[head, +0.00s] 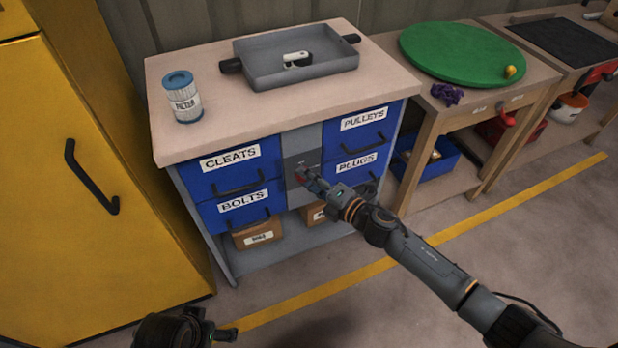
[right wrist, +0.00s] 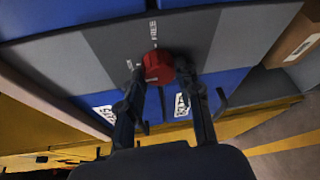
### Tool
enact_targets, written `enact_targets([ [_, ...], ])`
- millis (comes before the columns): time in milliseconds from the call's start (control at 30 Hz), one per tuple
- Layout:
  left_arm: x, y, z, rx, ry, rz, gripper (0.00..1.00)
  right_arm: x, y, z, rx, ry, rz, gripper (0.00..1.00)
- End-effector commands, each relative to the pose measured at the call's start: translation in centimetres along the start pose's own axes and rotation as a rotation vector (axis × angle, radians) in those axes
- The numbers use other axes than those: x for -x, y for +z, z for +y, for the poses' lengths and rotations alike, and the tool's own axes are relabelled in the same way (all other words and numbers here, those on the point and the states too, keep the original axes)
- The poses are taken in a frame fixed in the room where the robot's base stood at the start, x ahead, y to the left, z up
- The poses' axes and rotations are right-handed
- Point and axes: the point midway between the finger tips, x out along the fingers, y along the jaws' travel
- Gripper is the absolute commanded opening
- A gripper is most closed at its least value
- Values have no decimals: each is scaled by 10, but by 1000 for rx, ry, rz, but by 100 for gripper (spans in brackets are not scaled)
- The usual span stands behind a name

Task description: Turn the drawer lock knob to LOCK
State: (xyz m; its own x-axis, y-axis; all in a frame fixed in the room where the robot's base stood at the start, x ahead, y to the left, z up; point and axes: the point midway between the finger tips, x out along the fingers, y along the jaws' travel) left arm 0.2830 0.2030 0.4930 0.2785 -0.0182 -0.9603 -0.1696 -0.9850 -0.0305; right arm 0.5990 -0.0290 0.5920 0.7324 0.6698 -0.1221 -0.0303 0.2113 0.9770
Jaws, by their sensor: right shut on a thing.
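The red lock knob (head: 300,173) is on the grey panel (head: 303,142) between the blue drawers, largely hidden by my right gripper (head: 308,178) in the head view. In the right wrist view the knob (right wrist: 157,66) sits between the two dark fingers of my right gripper (right wrist: 162,95), which is shut on it. Small white lettering (right wrist: 153,31) beside the knob reads FREE; a second mark left of it is too small to read. The knob's pointing direction is unclear. My left gripper (head: 222,334) is low at the bottom left, away from the cabinet; its fingers are unclear.
Blue drawers labelled CLEATS (head: 230,170), BOLTS, PULLEYS and PLUGS flank the panel. A grey tray (head: 262,80) and a filter canister (head: 183,100) stand on top. A yellow cabinet (head: 90,215) is at left, a workbench with a green disc (head: 460,55) at right. Floor in front is open.

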Motion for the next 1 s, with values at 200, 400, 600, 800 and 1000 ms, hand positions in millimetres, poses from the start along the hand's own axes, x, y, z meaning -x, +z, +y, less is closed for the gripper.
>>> enact_targets([
  [200, -1, 0, 0, 0, 0, 0, 90, 0, -2, 0, 2, 0, 3, 3],
  [400, -1, 0, 0, 0, 0, 0, 90, 0, -1, 0, 2, 0, 2, 52],
  [600, -1, 0, 0, 0, 0, -1, 90, 0, -1, 0, 1, 0, 1, 57],
  [800, 0, -1, 0, -1, 1, 2, 90, 4, 0, -1, 1, -1, 0, 57],
  [1000, 0, 0, 0, 0, 0, 2, 90, 37, -1, -2, 1, -4, 2, 57],
])
